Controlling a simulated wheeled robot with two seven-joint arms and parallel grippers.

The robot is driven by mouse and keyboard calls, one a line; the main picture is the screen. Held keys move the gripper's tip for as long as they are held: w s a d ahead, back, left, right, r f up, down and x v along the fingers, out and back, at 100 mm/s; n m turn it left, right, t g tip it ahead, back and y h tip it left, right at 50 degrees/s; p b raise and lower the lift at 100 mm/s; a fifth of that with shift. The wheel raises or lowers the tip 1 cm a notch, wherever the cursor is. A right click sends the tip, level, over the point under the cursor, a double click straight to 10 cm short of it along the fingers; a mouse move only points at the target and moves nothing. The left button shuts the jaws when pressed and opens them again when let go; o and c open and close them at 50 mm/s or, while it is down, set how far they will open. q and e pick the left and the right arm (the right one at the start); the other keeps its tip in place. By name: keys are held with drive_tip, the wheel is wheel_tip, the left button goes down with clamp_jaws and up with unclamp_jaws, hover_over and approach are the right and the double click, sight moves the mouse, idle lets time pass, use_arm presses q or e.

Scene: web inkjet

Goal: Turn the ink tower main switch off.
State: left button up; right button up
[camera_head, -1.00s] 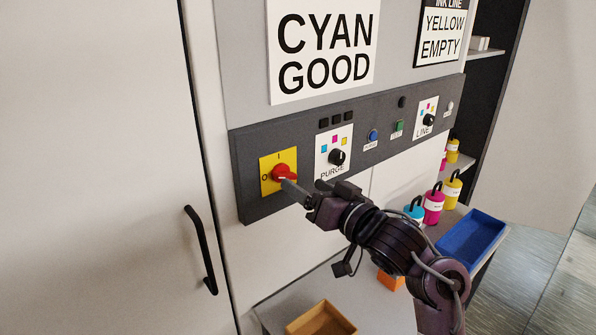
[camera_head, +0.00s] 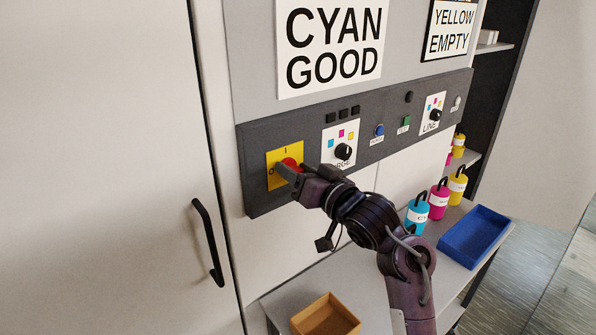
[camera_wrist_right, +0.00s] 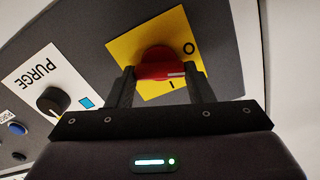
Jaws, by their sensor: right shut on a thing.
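The main switch is a red rotary knob (camera_head: 291,163) on a yellow plate (camera_head: 276,157) marked I and O, at the left end of the dark panel. The knob (camera_wrist_right: 155,62) also shows in the right wrist view, with a short white mark on its handle. My right gripper (camera_head: 286,172) is at the knob, its two fingers on either side of the red handle and shut on it. The gripper hides part of the knob and plate in the head view, and I cannot tell the exact switch position. My left gripper is not in view.
Farther right are a blue button (camera_head: 379,130), a green button (camera_head: 406,121) and the line knob (camera_head: 435,114). Ink bottles (camera_head: 438,201), a blue tray (camera_head: 476,236) and an orange-brown box (camera_head: 325,318) stand below.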

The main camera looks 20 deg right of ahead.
drive_tip(key=shift+n, duration=2.2)
drive_tip(key=shift+c, duration=0.4)
drive_tip(key=o, duration=1)
drive_tip(key=shift+s, duration=0.1)
drive_tip(key=b+v, duration=0.1)
drive_tip(key=v, duration=0.6)
drive_tip(key=shift+s+b, duration=0.3)
drive_tip(key=shift+b, duration=0.05)
drive_tip(key=shift+d, duration=0.1)
